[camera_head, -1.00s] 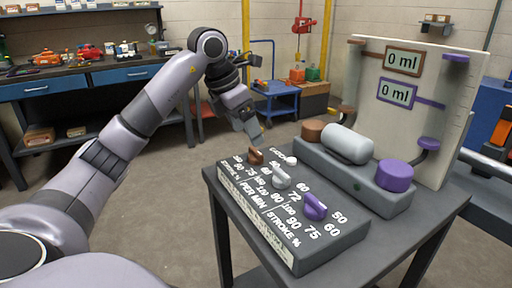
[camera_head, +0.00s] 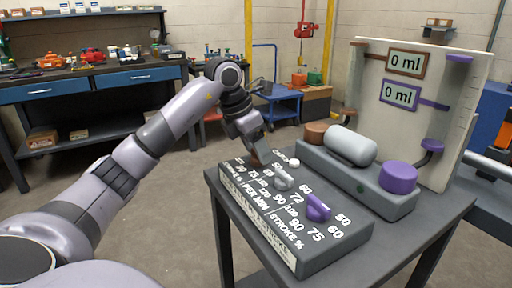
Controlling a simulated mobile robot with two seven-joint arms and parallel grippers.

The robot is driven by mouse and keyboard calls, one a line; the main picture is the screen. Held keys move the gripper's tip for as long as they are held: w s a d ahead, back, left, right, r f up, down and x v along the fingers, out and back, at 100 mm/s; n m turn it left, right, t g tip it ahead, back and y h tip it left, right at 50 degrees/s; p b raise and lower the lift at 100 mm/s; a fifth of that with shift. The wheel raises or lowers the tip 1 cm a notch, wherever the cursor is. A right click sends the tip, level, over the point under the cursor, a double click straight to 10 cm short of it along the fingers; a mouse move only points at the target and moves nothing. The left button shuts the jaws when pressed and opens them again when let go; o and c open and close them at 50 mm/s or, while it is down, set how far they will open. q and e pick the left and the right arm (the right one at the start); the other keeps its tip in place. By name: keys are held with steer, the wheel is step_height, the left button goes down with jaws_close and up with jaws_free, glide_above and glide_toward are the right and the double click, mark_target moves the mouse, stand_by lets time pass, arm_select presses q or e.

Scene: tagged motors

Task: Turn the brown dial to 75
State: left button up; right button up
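The dark control box (camera_head: 330,243) on the table carries a row of dials with printed numbers. The brown dial (camera_head: 255,162) is at the far left end, mostly hidden behind my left gripper (camera_head: 256,157). The gripper points down with its fingertips at the dial; whether the fingers are apart or closed on it cannot be told. The dial's pointing direction is hidden. A grey dial (camera_head: 283,179) is in the middle and a purple dial (camera_head: 317,208) is nearer. My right gripper is not in view.
A white button (camera_head: 293,162) sits behind the dials. A grey pump base (camera_head: 350,180) bears a brown cap, a grey cylinder and a purple cap (camera_head: 399,177). Behind it stands a panel (camera_head: 445,95) with brown and purple displays, both reading 0 ml.

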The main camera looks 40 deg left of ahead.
arm_select(q)
steer(key=shift+r+m+p, duration=0.1)
steer(key=shift+m+p, duration=0.2)
steer(key=shift+p, duration=0.05)
steer(key=m+p, duration=0.1)
steer(key=m+h+p, duration=0.1)
steer(key=m+p, duration=0.1)
steer(key=shift+a+r+g+p, duration=0.15)
steer(key=shift+r+g+p, duration=0.05)
steer(key=shift+g+p, duration=0.1)
steer(key=shift+w+m+h+p, duration=0.1)
steer(key=shift+m+h+p, duration=0.4)
steer(key=shift+m+p, duration=0.4)
steer(key=shift+w+f+m+g+h+p, duration=0.1)
steer(key=shift+m+g+h+p, duration=0.15)
steer(key=shift+m+p, duration=0.35)
steer(key=shift+f+m+g+h+p, duration=0.15)
steer(key=shift+m+g+p, duration=0.15)
steer(key=shift+m, duration=0.9)
steer(key=o, duration=1.1)
steer(key=shift+c, duration=0.2)
